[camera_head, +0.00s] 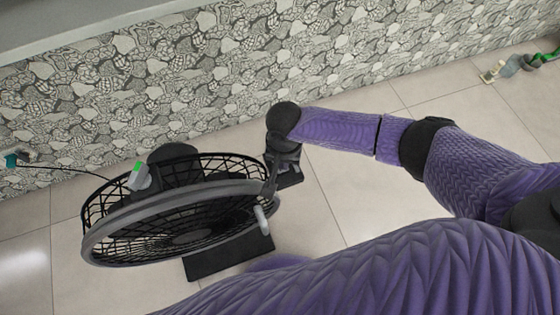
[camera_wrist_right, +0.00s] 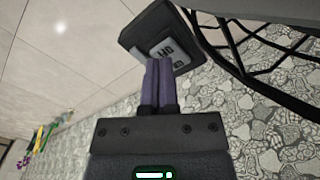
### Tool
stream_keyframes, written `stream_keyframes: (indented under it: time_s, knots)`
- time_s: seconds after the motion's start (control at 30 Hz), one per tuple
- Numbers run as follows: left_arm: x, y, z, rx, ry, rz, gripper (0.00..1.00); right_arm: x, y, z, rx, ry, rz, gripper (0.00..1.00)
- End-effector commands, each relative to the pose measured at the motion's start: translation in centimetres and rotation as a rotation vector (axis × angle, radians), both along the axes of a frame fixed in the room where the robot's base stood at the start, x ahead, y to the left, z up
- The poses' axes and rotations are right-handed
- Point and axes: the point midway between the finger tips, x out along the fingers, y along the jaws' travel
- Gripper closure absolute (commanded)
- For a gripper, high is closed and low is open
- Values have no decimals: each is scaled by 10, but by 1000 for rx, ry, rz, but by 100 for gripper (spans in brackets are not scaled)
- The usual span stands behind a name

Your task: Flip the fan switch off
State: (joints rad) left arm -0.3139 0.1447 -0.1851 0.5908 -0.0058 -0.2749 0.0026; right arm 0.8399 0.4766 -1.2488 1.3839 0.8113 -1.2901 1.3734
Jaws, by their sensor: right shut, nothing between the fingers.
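The fan (camera_head: 185,232) is round with a black wire cage and a grey rim, and stands on the floor near the wall. A black switch box (camera_wrist_right: 135,38) beside the cage carries a light rocker switch (camera_wrist_right: 168,50) with letters that read like OFF and ON. My right gripper (camera_wrist_right: 158,62) is shut and empty, its purple fingertips at or just short of the rocker; contact cannot be told. In the head view the right gripper (camera_head: 269,190) is at the fan's right rim, and I cannot make out the rocker there. My left gripper is out of view.
A stone-patterned wall (camera_head: 200,75) runs behind the fan. A small light box with a green mark (camera_head: 139,176) is at the cage's top. A dark cable leads left to a teal item (camera_head: 12,159). Green and grey items (camera_head: 525,63) lie far right. Tiled floor is clear between.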

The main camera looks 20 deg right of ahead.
Motion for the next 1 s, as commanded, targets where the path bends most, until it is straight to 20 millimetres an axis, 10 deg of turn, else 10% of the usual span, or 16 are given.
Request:
stream_keyframes:
  time_s: [1.0]
  knots:
    - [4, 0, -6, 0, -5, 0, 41, 0, 0, -10, 1, 0, -1, 100]
